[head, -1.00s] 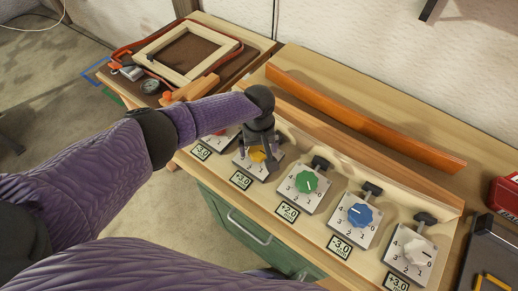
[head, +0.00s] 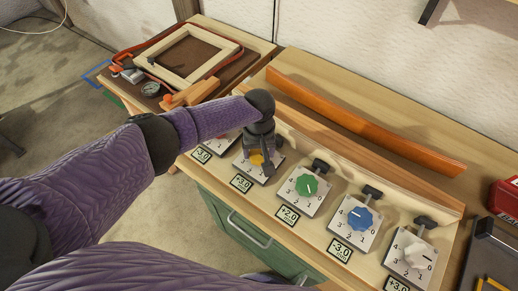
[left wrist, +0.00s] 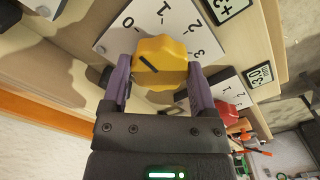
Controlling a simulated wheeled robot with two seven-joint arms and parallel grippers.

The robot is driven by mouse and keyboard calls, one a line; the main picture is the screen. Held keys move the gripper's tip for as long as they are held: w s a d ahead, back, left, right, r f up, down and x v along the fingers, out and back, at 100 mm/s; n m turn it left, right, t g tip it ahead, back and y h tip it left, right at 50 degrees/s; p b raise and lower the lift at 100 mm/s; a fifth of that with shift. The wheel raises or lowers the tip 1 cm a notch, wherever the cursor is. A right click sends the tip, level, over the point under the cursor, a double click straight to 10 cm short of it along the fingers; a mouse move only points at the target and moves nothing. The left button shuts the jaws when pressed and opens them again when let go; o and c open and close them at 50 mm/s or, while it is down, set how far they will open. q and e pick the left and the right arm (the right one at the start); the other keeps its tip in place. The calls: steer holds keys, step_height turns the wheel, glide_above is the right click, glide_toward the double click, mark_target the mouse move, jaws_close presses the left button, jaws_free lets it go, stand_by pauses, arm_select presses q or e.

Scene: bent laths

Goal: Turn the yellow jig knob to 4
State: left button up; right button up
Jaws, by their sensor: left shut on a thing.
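The yellow knob (left wrist: 165,62) sits on a white dial plate (left wrist: 112,40) with printed numbers; 0, 1, 2 and 3 show in the left wrist view. Its dark mark points up-left in that view, to the side of the 0; I cannot tell the exact setting. In the head view the yellow knob (head: 256,159) is mostly hidden under my left gripper (head: 260,155). My left gripper (left wrist: 160,88) is shut on the knob, one purple finger on each side. The 4 on this dial is hidden. My right gripper is not in view.
A green knob (head: 306,185), a blue knob (head: 360,218) and a white knob (head: 418,256) stand to the right, each with a black clamp behind. A red knob (left wrist: 226,112) is close beside the left gripper. An orange lath (head: 365,122) lies behind the jig.

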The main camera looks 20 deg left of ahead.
arm_select(q)
steer(key=m, duration=0.8)
steer(key=shift+m+p, duration=0.3)
steer(key=shift+p, duration=0.1)
steer(key=m, duration=0.4)
steer(key=shift+m, duration=0.3)
steer(key=m, duration=0.4)
steer(key=shift+m, duration=0.3)
steer(key=m, duration=0.9)
steer(key=shift+b, duration=0.35)
steer(key=m, duration=0.4)
steer(key=shift+b, duration=0.3)
steer(key=shift+m, duration=1.9)
steer(key=shift+m+b, duration=0.3)
